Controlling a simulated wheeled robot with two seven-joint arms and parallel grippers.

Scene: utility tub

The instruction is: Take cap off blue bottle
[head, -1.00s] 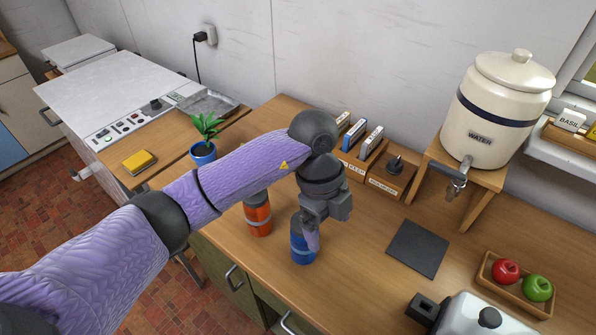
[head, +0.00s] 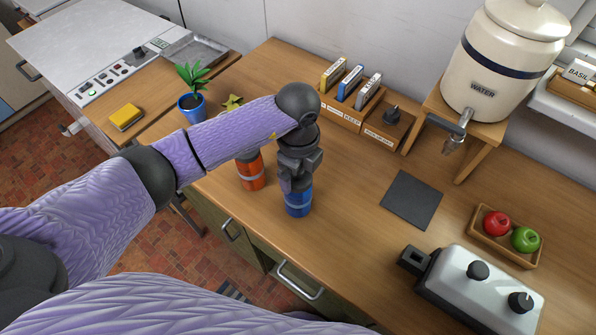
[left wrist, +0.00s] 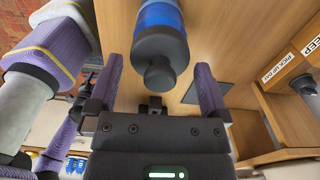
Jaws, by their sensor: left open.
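The blue bottle (head: 298,203) stands upright near the front edge of the wooden counter, with a pale band around it. Its top is hidden behind my left gripper (head: 296,180) in the head view. In the left wrist view the blue bottle (left wrist: 158,18) shows a dark grey shoulder and a dark cap (left wrist: 160,75) on its end. My left gripper (left wrist: 158,72) is open, with one purple finger on each side of the cap and visible gaps to both. My right gripper is not in view.
An orange bottle (head: 251,172) stands close to the left of the blue one. A potted plant (head: 192,100) is farther left. A dark mat (head: 411,200), a fruit tray (head: 504,247) and a metal appliance (head: 470,290) lie to the right. A water dispenser (head: 490,75) stands behind.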

